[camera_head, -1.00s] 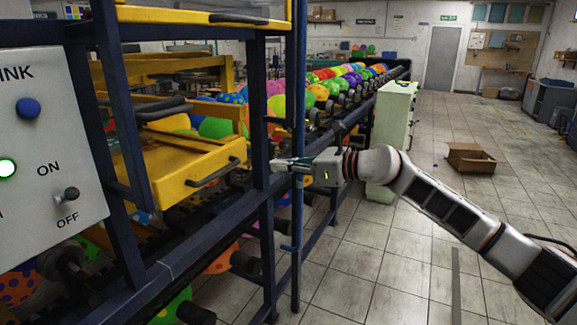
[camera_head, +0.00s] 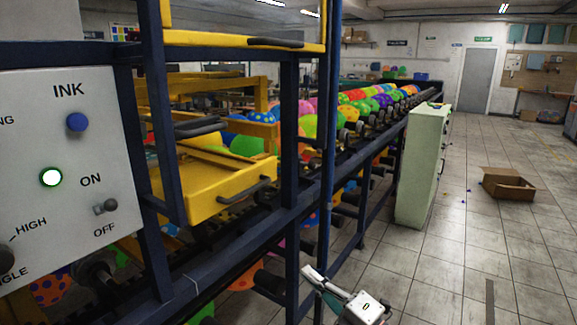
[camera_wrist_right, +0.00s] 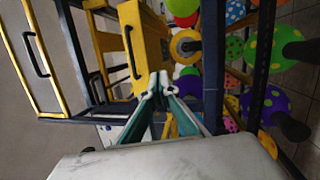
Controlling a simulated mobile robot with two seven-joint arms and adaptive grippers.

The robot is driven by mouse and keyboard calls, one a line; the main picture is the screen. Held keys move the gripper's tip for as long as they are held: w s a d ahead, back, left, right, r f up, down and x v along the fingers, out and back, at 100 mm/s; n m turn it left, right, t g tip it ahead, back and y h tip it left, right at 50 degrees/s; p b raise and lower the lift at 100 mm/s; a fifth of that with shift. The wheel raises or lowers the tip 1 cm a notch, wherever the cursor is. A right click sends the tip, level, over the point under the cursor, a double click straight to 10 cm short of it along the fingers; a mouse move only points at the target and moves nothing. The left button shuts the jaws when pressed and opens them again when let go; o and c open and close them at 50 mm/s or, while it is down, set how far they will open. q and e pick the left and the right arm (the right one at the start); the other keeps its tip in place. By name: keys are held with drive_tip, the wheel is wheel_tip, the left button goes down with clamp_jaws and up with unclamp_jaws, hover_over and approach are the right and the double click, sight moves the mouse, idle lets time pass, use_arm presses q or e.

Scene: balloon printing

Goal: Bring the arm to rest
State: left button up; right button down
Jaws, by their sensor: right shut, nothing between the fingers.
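My right gripper (camera_head: 318,280) is low in the head view, in front of the blue machine frame (camera_head: 240,232) and apart from it as far as I can tell. Its fingers point up and to the left. In the right wrist view the two green fingers (camera_wrist_right: 160,86) meet at their pale tips, shut and empty. Beyond them are the yellow drawer (camera_wrist_right: 142,42) and the frame's posts. Most of my right arm is out of the head view. My left gripper does not show.
A control panel (camera_head: 66,215) with a blue ink button and a lit green lamp is at the left. Balloons (camera_head: 382,99) line the conveyor. A pale green cabinet (camera_head: 418,170) and an open cardboard box (camera_head: 509,184) stand right of it. The tiled floor (camera_head: 450,255) is largely clear.

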drive_tip(key=s+d+f+m+g+h, duration=0.1)
drive_tip(key=s+d+f+m+h, duration=0.2)
drive_tip(key=s+d+f+m, duration=0.2)
drive_tip(key=s+d+f+m+g+h, duration=0.1)
drive_tip(key=s+d+f+m+h, duration=0.3)
drive_tip(key=s+f+m, duration=0.6)
drive_tip(key=s+d+f+m+g+h, duration=0.2)
drive_tip(key=s+d+f+m+h, duration=0.2)
drive_tip(key=s+f, duration=0.9)
wheel_tip(320, 180, down, 4)
drive_tip(key=d+m, duration=0.1)
drive_tip(key=m, duration=0.2)
drive_tip(key=shift+d+m, duration=0.4)
